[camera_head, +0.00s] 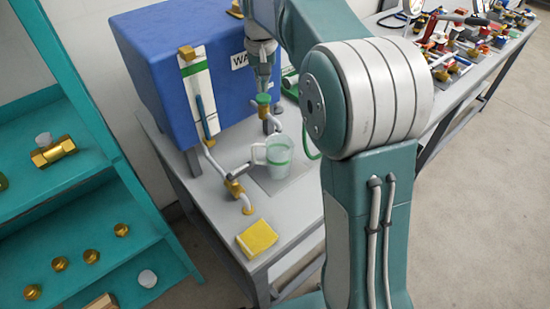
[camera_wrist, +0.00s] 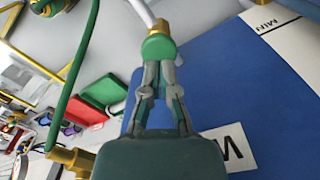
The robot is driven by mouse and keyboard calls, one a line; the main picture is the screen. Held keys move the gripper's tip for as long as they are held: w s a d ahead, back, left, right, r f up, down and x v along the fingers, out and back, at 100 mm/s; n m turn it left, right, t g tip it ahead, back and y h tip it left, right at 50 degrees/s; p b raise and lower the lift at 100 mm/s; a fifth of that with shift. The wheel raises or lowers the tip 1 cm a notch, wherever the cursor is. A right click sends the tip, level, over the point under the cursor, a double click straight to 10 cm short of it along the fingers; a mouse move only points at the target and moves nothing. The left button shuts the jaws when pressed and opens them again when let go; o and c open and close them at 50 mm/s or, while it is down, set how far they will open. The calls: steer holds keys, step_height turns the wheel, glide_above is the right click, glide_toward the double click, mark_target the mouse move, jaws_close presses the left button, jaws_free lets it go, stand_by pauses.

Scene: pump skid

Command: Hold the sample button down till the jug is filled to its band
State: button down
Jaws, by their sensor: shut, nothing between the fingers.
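The clear jug (camera_head: 279,155) with a green band stands upright on the grey bench, below and slightly right of the sample outlet. Its water level is too small to tell. The green sample button (camera_head: 263,99) tops the brass-ended outlet pipe (camera_head: 271,124) in front of the blue tank (camera_head: 150,50). My gripper (camera_head: 263,90) is shut and empty, its fingertips pointing down at the button and seeming to touch it. In the wrist view, the fingertips (camera_wrist: 161,64) meet the edge of the green button (camera_wrist: 159,48). Whether the button is pressed in cannot be told.
A sight gauge (camera_head: 198,95) is on the tank's front. Brass valve piping (camera_head: 235,188) stands left of the jug, and a yellow sponge (camera_head: 257,238) lies at the bench's front. A teal shelf (camera_head: 100,150) is at left. A cluttered bench (camera_head: 470,80) stands at right.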

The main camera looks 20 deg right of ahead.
steer(key=shift+f, duration=1.25)
stand_by(0.7)
steer(key=shift+r, duration=0.1)
stand_by(0.5)
steer(key=shift+r, duration=1.5)
steer(key=shift+f, duration=1.55)
stand_by(1.8)
steer(key=shift+r, duration=1.55)
